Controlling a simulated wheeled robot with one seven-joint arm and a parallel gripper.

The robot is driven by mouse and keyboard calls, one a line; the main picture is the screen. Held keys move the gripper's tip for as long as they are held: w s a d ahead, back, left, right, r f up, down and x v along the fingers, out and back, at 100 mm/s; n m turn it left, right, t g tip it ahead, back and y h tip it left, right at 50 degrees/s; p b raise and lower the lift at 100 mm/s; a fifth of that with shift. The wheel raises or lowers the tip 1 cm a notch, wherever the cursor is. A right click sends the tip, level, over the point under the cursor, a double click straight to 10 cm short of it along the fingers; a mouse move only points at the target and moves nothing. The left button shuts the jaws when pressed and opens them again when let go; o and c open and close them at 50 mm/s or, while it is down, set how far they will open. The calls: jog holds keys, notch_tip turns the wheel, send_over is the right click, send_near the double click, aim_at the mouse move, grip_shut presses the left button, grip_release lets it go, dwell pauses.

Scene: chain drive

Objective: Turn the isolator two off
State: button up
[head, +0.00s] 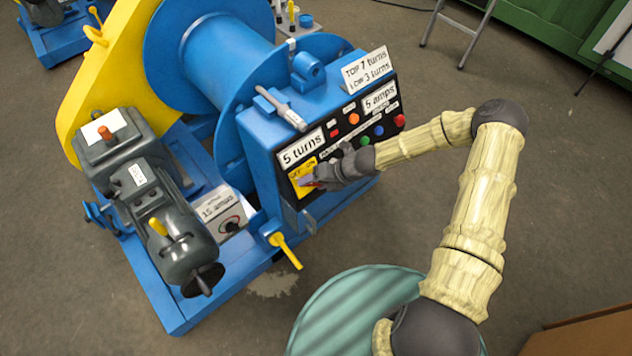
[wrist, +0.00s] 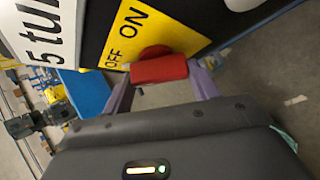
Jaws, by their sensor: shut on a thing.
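A yellow plate (head: 301,176) marked OFF and ON sits at the lower left of the black panel on the blue machine. In the wrist view the yellow plate (wrist: 147,35) has a red handle (wrist: 160,69) standing out from it on a round red base. My gripper (head: 308,182) is at this plate, shut on the red handle, with one purple finger at each end of it. In the head view my gripper mostly hides the handle. I cannot tell which mark the handle points to. No isolator number is readable on the plate.
The panel also carries several coloured buttons (head: 354,118) and a "5 turns" label (head: 303,147). A yellow lever (head: 286,250) sticks out below the panel. A grey box (head: 228,212) with a knob stands left of it. A green ribbed round top (head: 350,310) is in front.

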jog(key=shift+d, duration=0.1)
jog(key=o, duration=1)
jog(key=p+v, duration=0.2)
jog(key=v, duration=1.5)
jog(key=shift+w+d+r+p, duration=0.1)
jog(key=shift+d+r+p, duration=0.05)
jog(key=shift+p, duration=0.2)
